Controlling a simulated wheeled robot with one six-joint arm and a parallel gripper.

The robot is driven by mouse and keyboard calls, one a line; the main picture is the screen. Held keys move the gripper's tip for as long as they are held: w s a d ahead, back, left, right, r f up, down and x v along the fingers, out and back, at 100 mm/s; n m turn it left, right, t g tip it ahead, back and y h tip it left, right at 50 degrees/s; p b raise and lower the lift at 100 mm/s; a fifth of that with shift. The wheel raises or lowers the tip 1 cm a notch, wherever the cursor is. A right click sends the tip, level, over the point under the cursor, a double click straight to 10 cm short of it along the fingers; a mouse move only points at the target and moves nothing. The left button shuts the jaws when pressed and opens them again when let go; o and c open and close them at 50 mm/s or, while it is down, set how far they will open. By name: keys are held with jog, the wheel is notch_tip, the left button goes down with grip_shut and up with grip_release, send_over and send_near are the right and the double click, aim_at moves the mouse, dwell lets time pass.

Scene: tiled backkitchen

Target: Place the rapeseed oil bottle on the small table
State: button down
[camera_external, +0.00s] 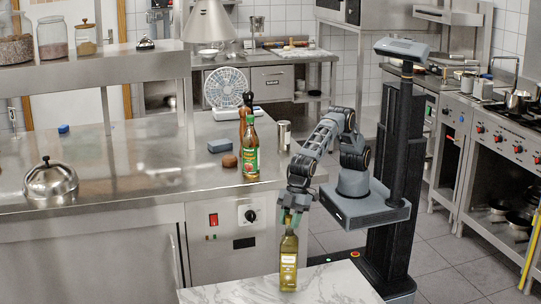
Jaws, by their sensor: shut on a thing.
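The rapeseed oil bottle (288,262) is upright, with yellow-green glass and a pale label. It stands at or just above the marble top of the small table (225,293); I cannot tell whether its base touches. My gripper (291,219) is shut on the bottle's neck from above. The fingers hide the top of the bottle. The small table shows only in part, at the bottom edge of the view.
A steel counter (120,178) stands left of my arm. The marble around the bottle is clear.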

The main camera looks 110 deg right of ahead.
jog(key=shift+f, duration=1.2)
jog(key=c, duration=0.8)
grip_release()
jog(key=shift+o, duration=0.2)
jog(key=shift+s+d+r, duration=0.1)
jog(key=shift+s+r, duration=0.05)
jog(key=shift+r, duration=0.3)
jog(key=v, duration=1.1)
jog(key=shift+s+d+r+p, duration=0.1)
jog(key=shift+r+p, duration=0.05)
jog(key=shift+p, duration=0.15)
